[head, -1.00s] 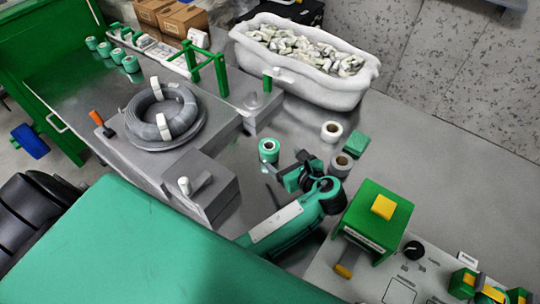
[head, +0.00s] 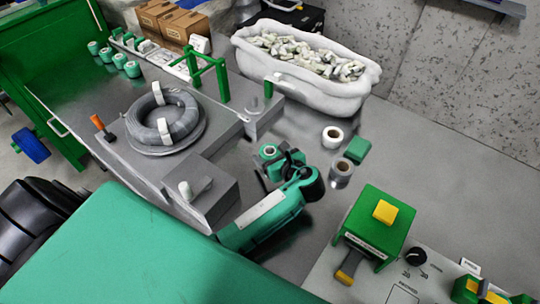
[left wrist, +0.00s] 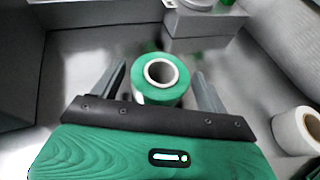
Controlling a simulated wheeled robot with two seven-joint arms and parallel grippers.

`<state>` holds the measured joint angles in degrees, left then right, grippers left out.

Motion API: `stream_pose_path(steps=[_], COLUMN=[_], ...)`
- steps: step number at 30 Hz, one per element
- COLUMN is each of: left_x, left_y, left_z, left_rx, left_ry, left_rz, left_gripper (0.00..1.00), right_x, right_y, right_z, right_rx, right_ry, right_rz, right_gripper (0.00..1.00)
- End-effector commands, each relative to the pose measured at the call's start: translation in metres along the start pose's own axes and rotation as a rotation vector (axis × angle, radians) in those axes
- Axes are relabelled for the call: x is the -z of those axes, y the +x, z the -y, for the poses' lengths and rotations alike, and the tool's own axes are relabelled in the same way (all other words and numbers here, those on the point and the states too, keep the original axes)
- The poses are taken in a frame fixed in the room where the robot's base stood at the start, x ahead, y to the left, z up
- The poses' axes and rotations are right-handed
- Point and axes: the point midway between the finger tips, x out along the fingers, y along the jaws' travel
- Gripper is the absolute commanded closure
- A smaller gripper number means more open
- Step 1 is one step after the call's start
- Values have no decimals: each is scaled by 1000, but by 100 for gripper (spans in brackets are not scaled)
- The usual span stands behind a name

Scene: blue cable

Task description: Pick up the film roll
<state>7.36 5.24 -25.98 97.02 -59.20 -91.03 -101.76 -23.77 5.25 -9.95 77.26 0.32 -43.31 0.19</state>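A green film roll (head: 268,152) stands upright on the grey bench in the middle of the head view. In the left wrist view the film roll (left wrist: 160,80) sits between the two fingers, with a gap on each side. My left gripper (head: 267,168) has its fingers open around the roll; the head view partly hides the fingers behind the gripper body. The left wrist view shows the open left gripper (left wrist: 160,88) clearly. My right gripper is not in view.
A white roll (head: 332,137), a grey roll (head: 341,171) and a green block (head: 357,150) stand to the right. A cable coil (head: 164,140) lies on a raised grey block at left. A white bin (head: 300,85) with contents is behind. A green box (head: 375,225) stands at front right.

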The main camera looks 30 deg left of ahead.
Motion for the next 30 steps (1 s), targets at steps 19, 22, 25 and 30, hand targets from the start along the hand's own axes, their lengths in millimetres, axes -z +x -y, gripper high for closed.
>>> stream_pose_path(steps=[19,22,25,30], left_x=[-9,-21,-39,-84], left_y=[-4,-9,-16,-35], left_z=[0,0,1,1], left_rx=[0,0,1,2], left_ry=[-1,-4,-6,-8], left_rz=[0,1,1,1], left_gripper=[72,72,72,72], right_x=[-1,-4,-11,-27], right_y=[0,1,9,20], right_z=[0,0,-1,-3], right_rx=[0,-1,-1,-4], right_ry=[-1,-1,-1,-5], right_rz=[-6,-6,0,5], right_gripper=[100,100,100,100])
